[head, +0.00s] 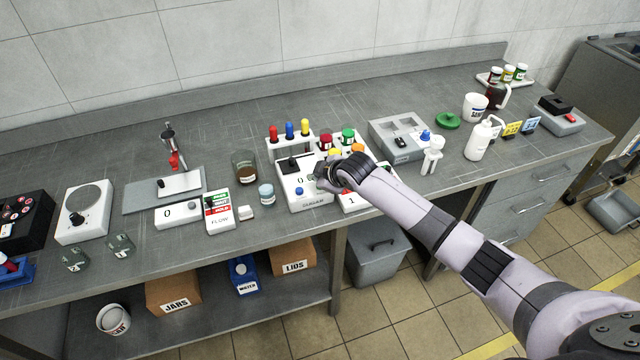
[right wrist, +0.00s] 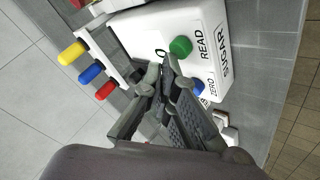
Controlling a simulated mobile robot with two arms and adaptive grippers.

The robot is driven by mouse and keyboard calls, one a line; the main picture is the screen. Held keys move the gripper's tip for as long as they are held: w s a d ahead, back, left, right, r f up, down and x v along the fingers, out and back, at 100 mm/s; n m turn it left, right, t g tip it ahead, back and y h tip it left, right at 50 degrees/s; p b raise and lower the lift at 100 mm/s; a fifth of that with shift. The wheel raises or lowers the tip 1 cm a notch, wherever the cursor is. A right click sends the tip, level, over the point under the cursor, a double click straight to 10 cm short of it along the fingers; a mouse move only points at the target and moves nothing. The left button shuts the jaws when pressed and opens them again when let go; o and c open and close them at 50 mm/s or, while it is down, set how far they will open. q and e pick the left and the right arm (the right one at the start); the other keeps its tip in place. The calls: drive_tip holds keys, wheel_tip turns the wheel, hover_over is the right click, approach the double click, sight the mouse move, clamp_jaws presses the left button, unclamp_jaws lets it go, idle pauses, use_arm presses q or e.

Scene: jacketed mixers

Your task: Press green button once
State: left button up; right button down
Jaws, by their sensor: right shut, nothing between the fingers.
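A white device labelled SUGAR (head: 308,204) stands on the grey bench in the head view. In the right wrist view, its green button (right wrist: 181,46) sits beside the word READ and a blue button (right wrist: 198,88) sits by the word ZERO. My right gripper (head: 322,180) is shut and empty over the device. In the right wrist view, the fingertips (right wrist: 167,66) appear close to the green button, just below it in the picture; contact cannot be told. In the head view, the gripper covers the place of the green button. My left gripper is not in view.
A rack with red, blue and yellow droppers (head: 290,143) stands behind the device. A brown jar (head: 244,166) and a small pale-blue-labelled jar (head: 266,194) stand to its left. A grey unit (head: 397,128) stands to its right. Bench space farther left is partly clear.

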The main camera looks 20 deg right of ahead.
drive_tip(key=shift+f, duration=0.5)
idle(0.6)
drive_tip(key=shift+r+p, duration=0.8)
drive_tip(key=shift+r, duration=0.1)
drive_tip(key=shift+r, duration=0.1)
wheel_tip(320, 180, up, 5)
drive_tip(key=p, duration=0.5)
idle(0.3)
